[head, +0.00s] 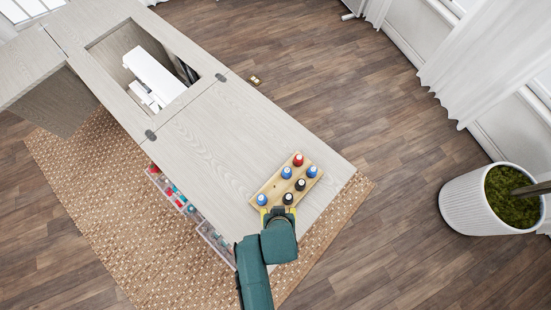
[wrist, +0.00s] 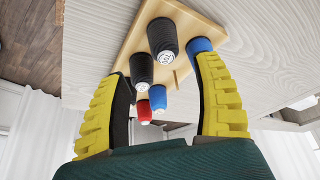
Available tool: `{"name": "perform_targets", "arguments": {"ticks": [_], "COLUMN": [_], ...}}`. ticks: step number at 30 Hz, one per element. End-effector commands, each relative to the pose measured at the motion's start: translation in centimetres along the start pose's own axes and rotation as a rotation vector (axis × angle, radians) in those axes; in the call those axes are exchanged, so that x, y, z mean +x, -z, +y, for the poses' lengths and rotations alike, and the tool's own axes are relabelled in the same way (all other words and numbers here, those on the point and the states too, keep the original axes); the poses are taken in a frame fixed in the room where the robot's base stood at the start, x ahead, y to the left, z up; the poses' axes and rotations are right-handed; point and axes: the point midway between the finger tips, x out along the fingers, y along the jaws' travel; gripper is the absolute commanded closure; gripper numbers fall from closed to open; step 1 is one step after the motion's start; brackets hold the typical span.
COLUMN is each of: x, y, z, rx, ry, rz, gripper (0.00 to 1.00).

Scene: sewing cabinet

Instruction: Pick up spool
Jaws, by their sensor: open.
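Several thread spools stand on a wooden board (head: 269,186) on the cabinet top: a red spool (head: 298,160), blue spools (head: 312,172) and black spools (head: 300,185). My gripper (head: 278,210) is at the board's near edge, its fingers open and apart. In the wrist view, a black spool (wrist: 163,40) shows in the gap between the yellow fingers (wrist: 165,70). Another black spool (wrist: 142,68) shows beside the left finger, and a blue spool (wrist: 199,45) is partly hidden behind the right fingertip. The red spool (wrist: 144,112) and a blue one (wrist: 158,97) show between the fingers, farther off. Contact cannot be told.
The pale wood cabinet top (head: 215,135) is clear left of the board. A white sewing machine (head: 153,75) sits in the cabinet's opening. Clear bins (head: 180,198) hang along the near side. A potted plant (head: 490,200) stands on the floor at right.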

Motion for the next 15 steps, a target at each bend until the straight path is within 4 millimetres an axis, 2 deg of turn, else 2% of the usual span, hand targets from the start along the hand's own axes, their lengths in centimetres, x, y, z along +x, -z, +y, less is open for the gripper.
{"name": "perform_targets", "arguments": {"ticks": [9,15], "x": [4.7,5.6], "y": [-0.9,-0.8], "z": [-0.8,-0.8], "rx": [0.001,0.001], "ry": [0.0,0.001], "rz": [0.001,0.002], "gripper": [0.33,0.33]}}
